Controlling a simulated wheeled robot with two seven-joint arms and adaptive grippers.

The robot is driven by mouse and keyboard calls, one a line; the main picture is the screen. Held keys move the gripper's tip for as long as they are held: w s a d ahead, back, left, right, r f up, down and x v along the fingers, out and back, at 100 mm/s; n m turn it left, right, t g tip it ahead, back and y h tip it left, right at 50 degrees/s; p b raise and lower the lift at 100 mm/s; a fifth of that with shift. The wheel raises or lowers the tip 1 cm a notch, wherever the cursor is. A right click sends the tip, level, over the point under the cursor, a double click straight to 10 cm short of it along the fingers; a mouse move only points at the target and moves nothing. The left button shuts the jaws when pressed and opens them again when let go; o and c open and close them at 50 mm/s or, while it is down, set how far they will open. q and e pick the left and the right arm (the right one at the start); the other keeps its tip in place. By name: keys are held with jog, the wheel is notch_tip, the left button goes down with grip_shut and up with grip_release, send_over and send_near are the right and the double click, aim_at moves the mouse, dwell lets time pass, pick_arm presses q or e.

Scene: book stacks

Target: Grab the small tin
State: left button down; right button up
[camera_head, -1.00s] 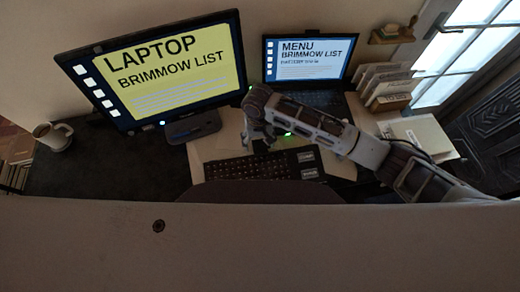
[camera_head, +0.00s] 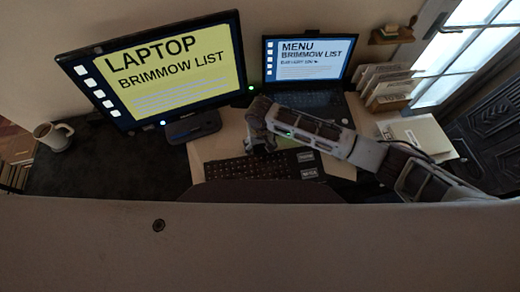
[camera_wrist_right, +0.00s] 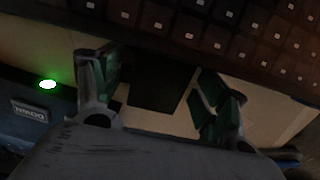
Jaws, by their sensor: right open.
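No tin shows clearly enough to name with certainty. A dark, square-edged object (camera_wrist_right: 160,85) lies between the fingers of my right gripper (camera_wrist_right: 155,74) in the right wrist view; it may be the small tin, but it is too dark to tell. The fingers, with green inner pads, stand apart on either side of it, with pale surface showing by the right finger. In the head view my right gripper (camera_head: 259,143) is low over the desk, just beyond the keyboard, and hides what is under it. My left gripper is not in view.
The keyboard (camera_head: 235,168) lies directly beside the right gripper. A monitor (camera_head: 160,65) stands left, an open laptop (camera_head: 306,62) behind the arm. A mug (camera_head: 54,136) is far left. Letter racks (camera_head: 385,85) and papers (camera_head: 425,135) are right. The dark desk (camera_head: 90,165) at left is clear.

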jog(key=shift+c, duration=0.2)
jog(key=c, duration=0.9)
jog(key=shift+o, duration=0.2)
